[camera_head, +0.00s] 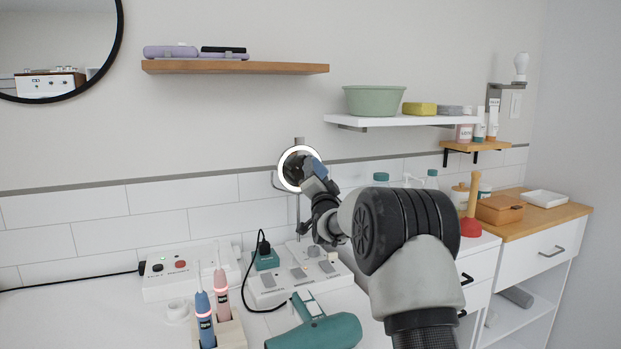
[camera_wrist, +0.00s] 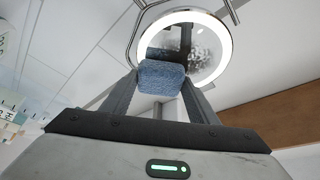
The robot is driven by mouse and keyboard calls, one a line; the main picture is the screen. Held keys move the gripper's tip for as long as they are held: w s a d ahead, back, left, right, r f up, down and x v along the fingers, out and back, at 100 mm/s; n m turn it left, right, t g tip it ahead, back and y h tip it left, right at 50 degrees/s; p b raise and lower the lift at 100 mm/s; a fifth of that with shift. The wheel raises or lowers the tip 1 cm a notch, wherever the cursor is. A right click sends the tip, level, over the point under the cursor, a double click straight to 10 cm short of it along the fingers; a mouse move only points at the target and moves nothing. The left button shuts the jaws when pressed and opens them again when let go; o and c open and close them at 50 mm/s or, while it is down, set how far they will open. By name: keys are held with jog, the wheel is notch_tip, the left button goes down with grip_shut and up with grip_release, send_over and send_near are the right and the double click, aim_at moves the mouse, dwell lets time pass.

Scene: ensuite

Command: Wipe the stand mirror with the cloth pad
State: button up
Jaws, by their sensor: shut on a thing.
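The stand mirror (camera_head: 291,170) is a small round mirror with a lit white ring, on a thin stand at the back of the counter. In the wrist view its glass (camera_wrist: 207,62) shows a grey speckled smudge right of centre and a dark reflection. My gripper (camera_head: 318,180) is shut on the blue cloth pad (camera_wrist: 161,78), held at the mirror's lower right in the head view. In the wrist view the pad overlaps the lower part of the mirror. I cannot tell whether the pad touches the glass. My arm hides part of the counter to the right.
A teal hair dryer (camera_head: 318,329), a toothbrush holder (camera_head: 229,333) with two brushes, and a white control box (camera_head: 190,271) stand on the counter. A white shelf (camera_head: 385,121) with a green basin (camera_head: 375,100) hangs above right. A wooden shelf (camera_head: 235,67) hangs above the mirror.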

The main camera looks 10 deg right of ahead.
jog(key=shift+s+a, duration=0.3)
jog(key=shift+a, duration=1.1)
jog(key=shift+s+a, duration=0.25)
jog(key=shift+a, duration=1.15)
jog(key=shift+s+a, duration=0.3)
jog(key=shift+a, duration=1.1)
jog(key=shift+d+r, duration=0.2)
jog(key=shift+r, duration=0.25)
jog(key=shift+w+d, duration=0.3)
jog(key=shift+d, duration=1.05)
jog(key=shift+w+d, duration=0.3)
jog(key=shift+d, duration=1)
jog(key=shift+w+d, duration=0.3)
jog(key=shift+d, duration=1.05)
jog(key=shift+s+a, duration=0.35)
jog(key=shift+a, duration=1)
jog(key=shift+s+a, duration=0.3)
jog(key=shift+a, duration=1.1)
jog(key=shift+s+a, duration=0.35)
jog(key=shift+a, duration=1)
jog(key=s+d, duration=0.1)
jog(key=s, duration=0.5)
jog(key=shift+d, duration=0.15)
jog(key=shift+s+d, duration=0.15)
jog(key=shift+s, duration=0.55)
jog(key=shift+s+d, duration=0.15)
jog(key=shift+s, duration=0.55)
